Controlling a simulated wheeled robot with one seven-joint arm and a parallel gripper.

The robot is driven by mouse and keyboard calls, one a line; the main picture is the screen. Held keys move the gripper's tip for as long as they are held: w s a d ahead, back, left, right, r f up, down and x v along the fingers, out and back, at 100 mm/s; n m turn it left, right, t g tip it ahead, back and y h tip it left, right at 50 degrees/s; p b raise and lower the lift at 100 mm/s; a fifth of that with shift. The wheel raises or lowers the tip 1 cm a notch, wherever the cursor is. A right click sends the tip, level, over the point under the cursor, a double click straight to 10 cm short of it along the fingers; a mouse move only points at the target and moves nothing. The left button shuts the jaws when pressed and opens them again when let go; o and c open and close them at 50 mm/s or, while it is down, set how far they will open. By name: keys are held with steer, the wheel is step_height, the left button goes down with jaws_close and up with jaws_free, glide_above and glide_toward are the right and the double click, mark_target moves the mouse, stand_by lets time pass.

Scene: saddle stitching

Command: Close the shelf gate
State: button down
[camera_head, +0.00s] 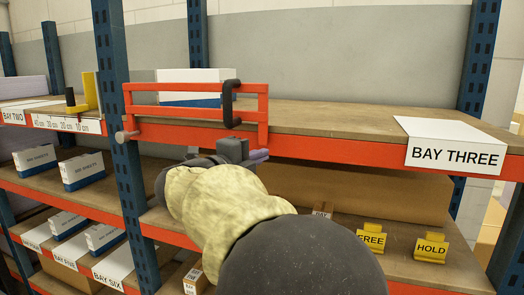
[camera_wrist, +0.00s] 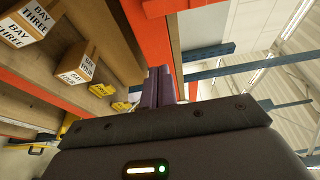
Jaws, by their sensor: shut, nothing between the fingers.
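The shelf gate (camera_head: 190,113) is an orange-red barred frame on the left part of the BAY THREE shelf front. It stands upright along the front beam, and the shelf edge to its right is uncovered. A black handle (camera_head: 228,103) sits towards its right end. A bolt-like peg (camera_head: 126,135) shows at its lower left by the blue post. My gripper (camera_head: 260,156) has its purple fingers together just below the gate's lower right corner, in front of the orange beam. The fingers (camera_wrist: 159,85) also show in the wrist view, with nothing between them. I cannot tell whether they touch the beam.
A white and blue box (camera_head: 190,76) stands on the shelf behind the gate. A BAY THREE sign (camera_head: 455,154) hangs at the right. Yellow FREE (camera_head: 371,238) and HOLD (camera_head: 430,248) tags and cartons are on the shelf below. The upper shelf's right part is clear.

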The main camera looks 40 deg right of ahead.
steer(key=d+p, duration=0.1)
steer(key=d, duration=0.2)
steer(key=w+d+p, duration=0.1)
steer(key=d+p, duration=0.1)
steer(key=d, duration=0.1)
steer(key=d+p, duration=0.1)
steer(key=d, duration=0.2)
steer(key=shift+w+d+r, duration=0.15)
steer(key=shift+w+d, duration=0.2)
steer(key=w+a+p, duration=0.2)
steer(key=w, duration=0.1)
steer(key=shift+w+a, duration=0.2)
steer(key=shift+w, duration=0.05)
steer(key=shift+f, duration=0.2)
steer(key=shift+w, duration=0.1)
